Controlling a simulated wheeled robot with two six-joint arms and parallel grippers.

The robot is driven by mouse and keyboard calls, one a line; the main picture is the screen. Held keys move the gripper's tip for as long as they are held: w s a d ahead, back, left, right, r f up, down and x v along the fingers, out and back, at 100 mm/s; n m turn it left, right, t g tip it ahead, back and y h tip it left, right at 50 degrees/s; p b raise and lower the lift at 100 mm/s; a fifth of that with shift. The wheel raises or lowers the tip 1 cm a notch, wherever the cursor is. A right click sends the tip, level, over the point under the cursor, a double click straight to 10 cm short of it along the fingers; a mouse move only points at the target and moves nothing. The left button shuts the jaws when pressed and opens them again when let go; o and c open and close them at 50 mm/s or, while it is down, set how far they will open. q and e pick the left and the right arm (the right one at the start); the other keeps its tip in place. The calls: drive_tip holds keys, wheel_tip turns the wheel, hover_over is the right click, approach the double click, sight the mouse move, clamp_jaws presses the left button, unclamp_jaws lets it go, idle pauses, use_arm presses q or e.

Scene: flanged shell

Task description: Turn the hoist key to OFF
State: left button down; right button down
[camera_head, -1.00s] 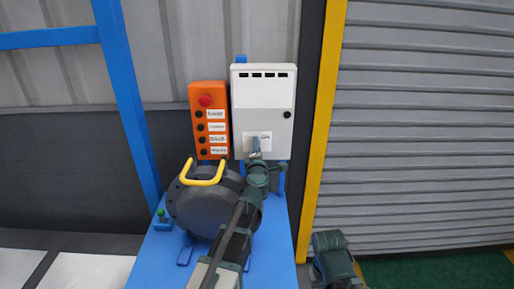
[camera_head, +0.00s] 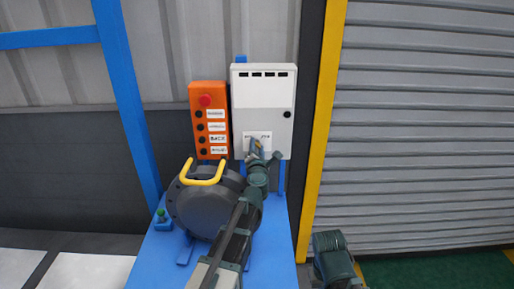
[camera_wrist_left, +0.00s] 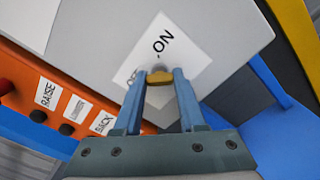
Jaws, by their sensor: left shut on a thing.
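The hoist key is a small brass-yellow piece (camera_wrist_left: 160,76) on the front of a white control box (camera_head: 264,95). It sits over a white label (camera_wrist_left: 178,45) printed ON and OFF. In the wrist view ON is clear and OFF is partly covered by a finger. My left gripper (camera_head: 256,147) is shut on the key, its blue fingers on either side of it in the left wrist view (camera_wrist_left: 163,77). The fingers tilt to the left in the head view. The key's pointing direction is mostly hidden. My right gripper is out of view.
An orange pendant (camera_head: 208,120) with a red button and several labelled black buttons hangs left of the box. A grey drum with a yellow handle (camera_head: 202,172) stands below on a blue stand (camera_head: 270,262). A yellow post (camera_head: 318,140) rises at the right.

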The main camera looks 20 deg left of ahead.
use_arm(q)
drive_tip(key=shift+s, duration=0.1)
idle(0.3)
drive_tip(key=shift+c, duration=2.4)
unclamp_jaws()
